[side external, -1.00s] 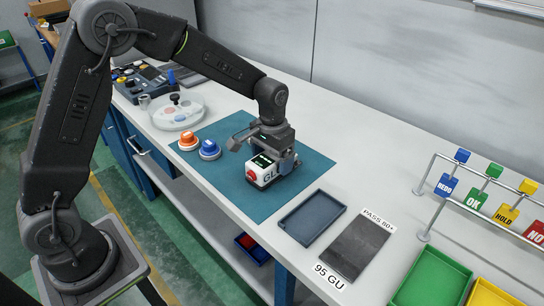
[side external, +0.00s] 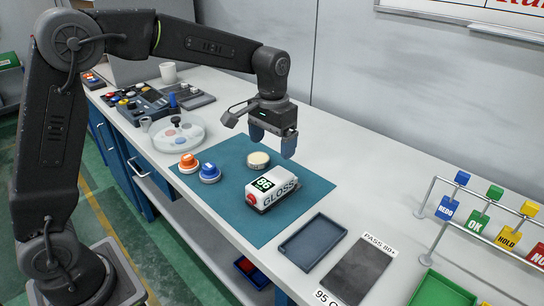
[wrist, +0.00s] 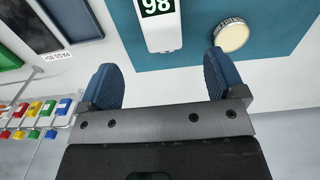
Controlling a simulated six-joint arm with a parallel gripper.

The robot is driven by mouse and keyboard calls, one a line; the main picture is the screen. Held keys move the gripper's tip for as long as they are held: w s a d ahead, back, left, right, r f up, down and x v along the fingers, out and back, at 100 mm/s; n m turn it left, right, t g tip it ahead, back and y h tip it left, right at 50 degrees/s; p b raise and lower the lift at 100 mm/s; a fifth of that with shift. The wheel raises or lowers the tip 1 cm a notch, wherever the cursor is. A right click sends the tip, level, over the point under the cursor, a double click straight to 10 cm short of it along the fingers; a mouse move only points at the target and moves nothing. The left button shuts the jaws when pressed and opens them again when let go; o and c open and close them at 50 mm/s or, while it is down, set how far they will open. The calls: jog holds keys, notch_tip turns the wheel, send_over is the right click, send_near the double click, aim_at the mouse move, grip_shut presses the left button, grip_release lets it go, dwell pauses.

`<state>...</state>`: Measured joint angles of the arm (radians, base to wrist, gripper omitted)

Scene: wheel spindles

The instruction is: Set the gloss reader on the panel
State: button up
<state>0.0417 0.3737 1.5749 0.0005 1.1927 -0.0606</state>
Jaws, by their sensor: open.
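A cream disc (side external: 258,160) lies on the mat behind the reader. A dark blue tray (side external: 295,249) lies between mat and panel. Orange (side external: 188,163) and blue (side external: 209,173) knobs stand at the mat's left. A tag rail (side external: 480,222) and green bin (side external: 440,292) are right.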

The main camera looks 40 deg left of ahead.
jog(key=s+a+r+t, duration=0.1)
jog(key=s+r, duration=0.3)
jog(key=s, duration=0.2)
jog(key=s+r+t, duration=0.2)
jog(key=s+r, duration=0.1)
jog(key=s, duration=0.3)
jog(key=s+f+t, duration=0.2)
jog(key=s, duration=1)
jog(key=shift+s+a+t, duration=0.3)
jog(key=shift+a, duration=0.1)
